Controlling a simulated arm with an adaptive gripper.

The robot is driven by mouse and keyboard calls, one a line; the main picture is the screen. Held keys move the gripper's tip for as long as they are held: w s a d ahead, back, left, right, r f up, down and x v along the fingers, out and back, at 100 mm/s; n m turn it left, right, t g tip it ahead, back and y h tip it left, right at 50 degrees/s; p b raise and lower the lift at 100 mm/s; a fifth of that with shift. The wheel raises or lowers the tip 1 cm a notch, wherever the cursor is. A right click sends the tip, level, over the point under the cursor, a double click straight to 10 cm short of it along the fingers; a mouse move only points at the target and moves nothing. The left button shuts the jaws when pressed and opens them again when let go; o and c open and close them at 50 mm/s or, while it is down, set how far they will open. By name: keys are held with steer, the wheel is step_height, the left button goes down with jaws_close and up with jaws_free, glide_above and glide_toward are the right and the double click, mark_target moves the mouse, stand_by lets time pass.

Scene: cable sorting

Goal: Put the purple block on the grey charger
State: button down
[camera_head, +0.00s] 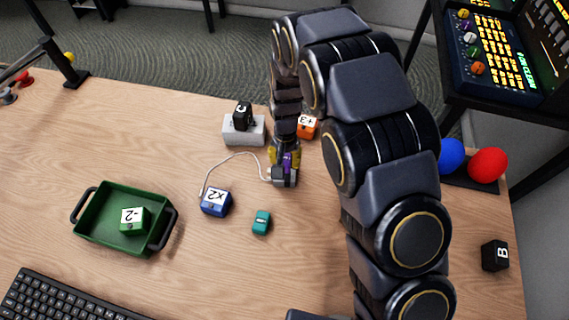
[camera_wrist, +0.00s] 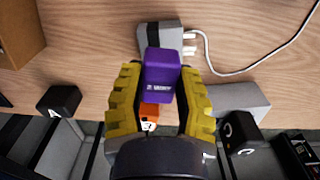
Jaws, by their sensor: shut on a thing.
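The purple block (camera_wrist: 161,72) is held between the yellow fingers of my gripper (camera_wrist: 160,95), which is shut on it. In the head view, my gripper (camera_head: 285,157) is near the middle of the table, and a bit of the purple block shows between its fingers. The grey charger (camera_head: 284,179) lies at the fingertips, with a white cable attached. In the wrist view, the charger (camera_wrist: 152,33) shows its metal prongs, and the purple block overlaps part of it. I cannot tell whether the block touches the charger.
A light grey block (camera_head: 237,133) bears a black block (camera_head: 243,113) at the back. An orange block (camera_head: 307,127) stands right of my gripper. A blue block (camera_head: 214,203), a teal block (camera_head: 261,222) and a green tray (camera_head: 92,220) holding a green block (camera_head: 134,220) are left and front.

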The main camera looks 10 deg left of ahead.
steer(key=shift+w+a+f, duration=0.1)
steer(key=shift+w+f, duration=0.05)
steer(key=shift+f, duration=1.7)
steer(key=shift+f, duration=0.1)
steer(key=c, duration=0.8)
jaws_free()
steer(key=shift+w, duration=0.1)
